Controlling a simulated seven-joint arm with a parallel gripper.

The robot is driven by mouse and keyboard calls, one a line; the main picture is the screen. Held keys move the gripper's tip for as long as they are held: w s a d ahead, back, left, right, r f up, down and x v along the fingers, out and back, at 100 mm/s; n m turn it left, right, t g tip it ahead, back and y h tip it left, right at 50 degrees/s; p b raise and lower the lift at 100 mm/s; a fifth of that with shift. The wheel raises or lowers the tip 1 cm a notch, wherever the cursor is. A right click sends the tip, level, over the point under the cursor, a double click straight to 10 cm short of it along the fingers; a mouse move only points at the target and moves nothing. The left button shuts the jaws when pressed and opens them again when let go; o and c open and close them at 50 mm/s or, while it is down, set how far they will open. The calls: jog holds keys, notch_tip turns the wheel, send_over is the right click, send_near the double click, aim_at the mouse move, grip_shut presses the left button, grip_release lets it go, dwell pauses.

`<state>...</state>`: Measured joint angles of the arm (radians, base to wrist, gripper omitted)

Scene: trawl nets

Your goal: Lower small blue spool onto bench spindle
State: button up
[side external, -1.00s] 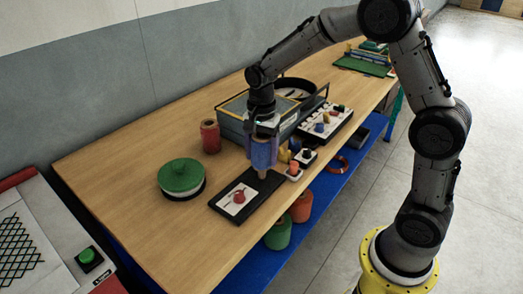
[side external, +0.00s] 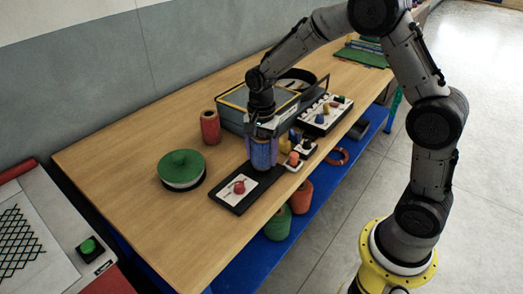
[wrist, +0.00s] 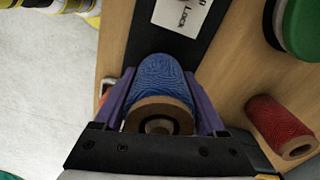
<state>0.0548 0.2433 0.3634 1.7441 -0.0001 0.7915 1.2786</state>
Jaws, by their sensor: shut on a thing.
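The small blue spool (side external: 263,152) is upright at the far end of a dark base board (side external: 222,201). It also shows in the wrist view (wrist: 160,75), with its tan core end facing the camera. My gripper (side external: 262,134) is shut on the spool from above, with a purple finger on each side in the wrist view (wrist: 163,95). The spool's lower end is at or just above the board; I cannot tell if it touches. The bench spindle is not visible, hidden by the spool. A white plate with a red knob (side external: 239,187) is on the board's near part.
A red spool (side external: 210,127) and a green-lidded round pot (side external: 181,167) stand to the left. A blue-grey case (side external: 232,112) is behind the gripper. Small coloured knobs (side external: 294,158) are close on the right. The bench's left part is clear.

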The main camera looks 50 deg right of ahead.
jog(key=shift+f, duration=0.25)
jog(key=o, duration=1.4)
notch_tip(320, 180, up, 14)
jog(key=shift+f, duration=0.1)
